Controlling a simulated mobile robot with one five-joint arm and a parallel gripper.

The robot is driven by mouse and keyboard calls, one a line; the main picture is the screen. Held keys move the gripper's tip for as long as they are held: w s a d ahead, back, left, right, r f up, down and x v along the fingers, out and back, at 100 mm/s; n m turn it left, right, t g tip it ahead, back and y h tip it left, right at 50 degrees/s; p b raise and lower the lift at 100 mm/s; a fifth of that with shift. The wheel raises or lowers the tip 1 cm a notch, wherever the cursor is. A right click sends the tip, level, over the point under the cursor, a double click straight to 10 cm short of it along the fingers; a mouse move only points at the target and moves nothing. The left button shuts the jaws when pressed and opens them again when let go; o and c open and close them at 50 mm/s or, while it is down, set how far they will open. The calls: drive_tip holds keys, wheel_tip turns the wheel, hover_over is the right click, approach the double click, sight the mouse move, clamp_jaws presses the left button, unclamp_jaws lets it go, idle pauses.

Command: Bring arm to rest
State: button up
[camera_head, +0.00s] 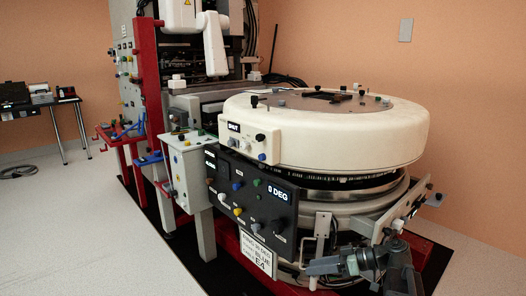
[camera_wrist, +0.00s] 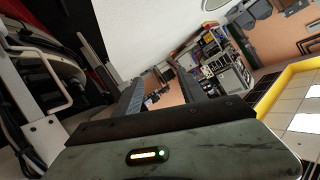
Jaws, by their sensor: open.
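My arm (camera_head: 360,262) shows at the lower right of the head view, its grey links bent low in front of the gantry machine (camera_head: 330,140). In the wrist view, my gripper (camera_wrist: 160,84) has its two dark fingers spread apart with nothing held between them. The fingers stand over a distant background of floor and shelving. I cannot make out the fingertips clearly in the head view. The arm overlaps the machine's lower right part in the picture; whether it touches is not clear.
The machine has a large cream ring housing on top and a black panel (camera_head: 250,195) marked "0 DEG". A white sign (camera_head: 256,253) hangs below it. A table (camera_head: 40,106) stands at the far left. Pale floor (camera_head: 70,220) is open at left. Yellow edging (camera_wrist: 285,82) shows in the wrist view.

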drive_tip(key=s+a+f+g+h+p, duration=0.1)
drive_tip(key=s+a+g+h, duration=0.1)
drive_tip(key=a, duration=0.5)
drive_tip(key=s+f+m+g+h+p, duration=0.2)
drive_tip(key=s+f+m+h+p, duration=0.1)
drive_tip(key=s+f+m+h, duration=0.4)
drive_tip(key=w+d+f+m+h, duration=0.2)
drive_tip(key=d+m+h, duration=0.15)
drive_tip(key=d, duration=0.45)
wheel_tip(320, 180, up, 38)
drive_tip(key=p, duration=3.7)
drive_tip(key=shift+s+a+t+h, duration=0.2)
drive_tip(key=shift+a+t+h, duration=0.2)
drive_tip(key=shift+h, duration=0.05)
drive_tip(key=shift+f, duration=0.1)
